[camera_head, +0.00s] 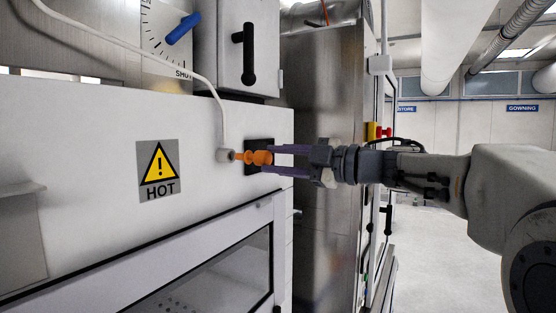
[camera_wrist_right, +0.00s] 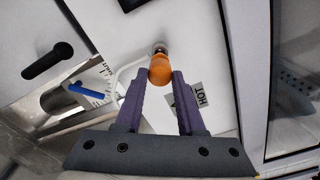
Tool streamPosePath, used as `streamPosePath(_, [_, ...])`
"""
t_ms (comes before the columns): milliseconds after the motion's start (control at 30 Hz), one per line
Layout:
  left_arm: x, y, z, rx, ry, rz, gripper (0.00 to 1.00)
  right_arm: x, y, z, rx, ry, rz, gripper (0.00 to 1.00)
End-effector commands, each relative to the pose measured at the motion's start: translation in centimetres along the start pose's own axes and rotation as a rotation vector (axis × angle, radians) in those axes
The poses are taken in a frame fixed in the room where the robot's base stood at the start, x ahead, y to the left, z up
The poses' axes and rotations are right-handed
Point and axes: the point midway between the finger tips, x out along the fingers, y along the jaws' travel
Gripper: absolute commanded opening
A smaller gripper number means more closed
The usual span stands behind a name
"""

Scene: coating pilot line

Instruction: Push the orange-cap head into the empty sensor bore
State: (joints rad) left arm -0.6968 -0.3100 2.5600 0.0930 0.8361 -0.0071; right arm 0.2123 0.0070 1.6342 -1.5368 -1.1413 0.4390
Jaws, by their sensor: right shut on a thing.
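The orange-cap head (camera_head: 262,157) is at the fingertips of my right gripper (camera_head: 268,159), whose two purple fingers reach in from the right and are shut on it. Its narrower orange end points left, toward a pale round fitting (camera_head: 227,155) on the white oven front, where a white conduit comes down. In the right wrist view the orange cap (camera_wrist_right: 161,70) sits between the fingertips (camera_wrist_right: 158,76), with a dark metallic part (camera_wrist_right: 160,48) just beyond it. I cannot tell whether the head touches or enters a bore. My left gripper is out of view.
A black square plate (camera_head: 250,170) is on the oven front behind the head. A yellow HOT sign (camera_head: 158,170) is to the left, and a glazed door (camera_head: 215,280) is below. A black handle (camera_head: 248,55) and a blue lever (camera_head: 183,28) are above.

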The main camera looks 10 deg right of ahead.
Motion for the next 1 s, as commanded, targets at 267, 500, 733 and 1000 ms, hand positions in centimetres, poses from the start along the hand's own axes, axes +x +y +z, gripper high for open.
streamPosePath(267, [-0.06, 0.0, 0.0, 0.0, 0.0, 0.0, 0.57, 0.0, 0.03, -0.02, 0.0, 0.0, 0.001, 0.0])
streamPosePath(500, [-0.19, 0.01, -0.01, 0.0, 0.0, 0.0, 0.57, 0.0, 0.07, -0.05, 0.0, 0.0, 0.0, 0.0])
streamPosePath(733, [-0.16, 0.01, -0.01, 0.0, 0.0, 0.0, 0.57, 0.01, 0.03, -0.02, 0.0, 0.0, 0.001, 0.0])
streamPosePath(1000, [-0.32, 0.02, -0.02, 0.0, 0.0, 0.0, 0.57, 0.55, 0.07, -0.04, 0.0, 0.001, 0.001, 0.0])
